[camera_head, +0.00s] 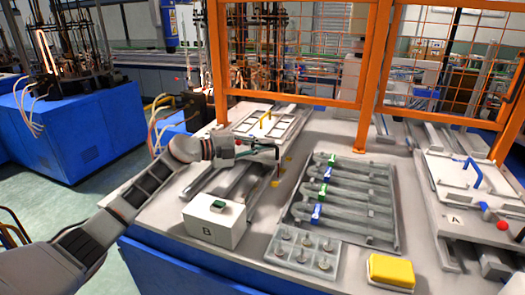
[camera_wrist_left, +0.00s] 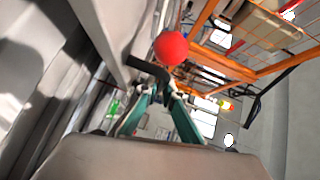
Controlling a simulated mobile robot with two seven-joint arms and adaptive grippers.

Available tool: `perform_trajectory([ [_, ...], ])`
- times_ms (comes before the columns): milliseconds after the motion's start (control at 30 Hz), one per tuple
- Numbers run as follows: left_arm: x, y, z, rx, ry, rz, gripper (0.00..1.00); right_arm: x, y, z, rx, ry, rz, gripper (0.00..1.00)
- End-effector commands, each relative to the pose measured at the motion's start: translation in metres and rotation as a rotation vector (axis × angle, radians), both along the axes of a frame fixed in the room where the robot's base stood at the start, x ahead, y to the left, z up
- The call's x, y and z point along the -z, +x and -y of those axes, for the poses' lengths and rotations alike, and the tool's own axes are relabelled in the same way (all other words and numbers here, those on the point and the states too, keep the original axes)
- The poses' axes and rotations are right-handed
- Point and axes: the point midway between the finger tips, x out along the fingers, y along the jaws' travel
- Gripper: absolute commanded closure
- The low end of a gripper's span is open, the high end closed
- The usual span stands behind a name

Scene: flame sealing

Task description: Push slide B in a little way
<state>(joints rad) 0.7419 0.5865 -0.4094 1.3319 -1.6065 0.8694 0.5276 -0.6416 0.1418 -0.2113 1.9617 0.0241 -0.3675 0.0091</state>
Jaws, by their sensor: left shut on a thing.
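Slide B is the left unit, with a pale framed plate (camera_head: 262,126) carrying a yellow handle at the back of its rails. A white box marked B (camera_head: 212,222) with a green button stands at the front. My left gripper (camera_head: 277,154) is at the right side of slide B, just in front of the plate. In the left wrist view its fingers (camera_wrist_left: 165,92) close on a dark bar (camera_wrist_left: 148,69), beside a red ball (camera_wrist_left: 171,47). The fingers hide part of the bar, so how it joins the slide cannot be told. My right gripper is not in view.
A grey tray (camera_head: 296,238) holds long tools with green and blue clips. A small tray (camera_head: 303,254) with several parts and a yellow block (camera_head: 391,271) sit in front. Slide A (camera_head: 468,180) is at the right. An orange frame (camera_head: 300,101) rises behind.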

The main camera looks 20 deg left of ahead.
Motion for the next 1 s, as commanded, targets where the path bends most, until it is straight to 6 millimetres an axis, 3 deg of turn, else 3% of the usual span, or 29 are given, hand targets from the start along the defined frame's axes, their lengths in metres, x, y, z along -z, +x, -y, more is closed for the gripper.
perform_trajectory([
  [367,0.005,0.002,0.003,0.006,0.001,-0.009,1.00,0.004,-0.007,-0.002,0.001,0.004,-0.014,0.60],
  [400,0.005,0.002,0.003,0.006,0.001,-0.009,0.88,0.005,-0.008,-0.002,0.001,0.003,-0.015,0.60],
  [467,0.005,0.002,0.002,0.006,0.002,-0.010,0.75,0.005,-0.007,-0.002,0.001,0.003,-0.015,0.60],
  [833,0.005,0.001,-0.002,0.002,0.004,-0.009,0.75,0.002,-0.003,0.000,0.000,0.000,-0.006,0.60],
  [1000,0.003,-0.011,-0.016,0.000,0.005,-0.008,0.75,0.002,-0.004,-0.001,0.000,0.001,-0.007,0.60],
])
